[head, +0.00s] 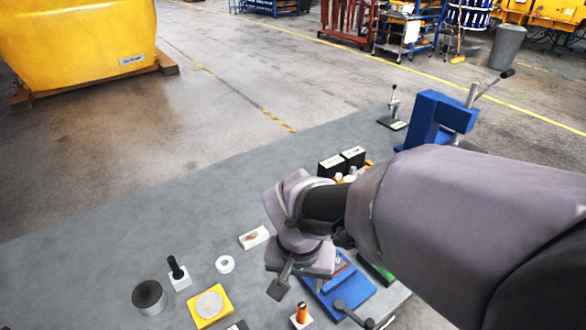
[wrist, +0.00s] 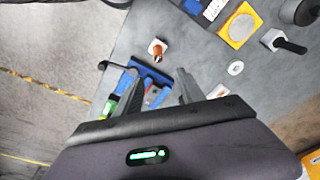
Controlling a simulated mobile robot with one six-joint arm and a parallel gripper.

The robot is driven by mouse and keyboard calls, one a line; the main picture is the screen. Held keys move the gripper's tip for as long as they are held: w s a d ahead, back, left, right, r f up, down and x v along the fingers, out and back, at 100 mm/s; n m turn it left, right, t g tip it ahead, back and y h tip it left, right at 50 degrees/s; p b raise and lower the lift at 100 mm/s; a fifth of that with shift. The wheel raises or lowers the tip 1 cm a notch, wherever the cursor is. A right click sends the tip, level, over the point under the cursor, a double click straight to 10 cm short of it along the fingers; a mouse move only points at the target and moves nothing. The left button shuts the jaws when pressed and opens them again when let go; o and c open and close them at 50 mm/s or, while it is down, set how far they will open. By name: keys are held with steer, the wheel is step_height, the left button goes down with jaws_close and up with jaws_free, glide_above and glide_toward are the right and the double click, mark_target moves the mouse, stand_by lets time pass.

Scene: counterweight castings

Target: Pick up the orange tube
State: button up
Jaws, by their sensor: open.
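The orange tube (head: 302,311) stands upright in a small white block near the bottom edge of the head view. It also shows in the wrist view (wrist: 157,49), above centre, beyond my fingertips. My gripper (wrist: 156,84) is open, its two dark fingers spread with nothing held between them. In the head view my gripper (head: 298,284) hangs above the table, up-picture of the tube and apart from it. The blue fixture (head: 347,294) lies below and beside it, partly hidden by my gripper.
A yellow plate with a grey disc (head: 209,304), a white ring (head: 225,264), a black-handled tool (head: 177,270) and a dark cylinder (head: 149,297) stand left of the tube. The table's left part is clear.

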mark_target(299, 304)
steer(key=f+b, duration=0.1)
steer(key=f, duration=0.3)
steer(key=w+f+b, duration=0.1)
steer(key=f+b, duration=0.1)
steer(key=f, duration=0.1)
steer(key=f+b, duration=0.1)
steer(key=f, duration=0.3)
steer(key=shift+w+f, duration=0.3)
steer(key=f+b, duration=0.1)
steer(key=f, duration=0.3)
steer(key=f+b, duration=0.1)
steer(key=shift+w+d+f+b, duration=0.25)
steer(key=shift+d+f+b, duration=0.1)
steer(key=shift+d+f, duration=0.05)
steer(key=shift+r, duration=0.1)
jaws_close()
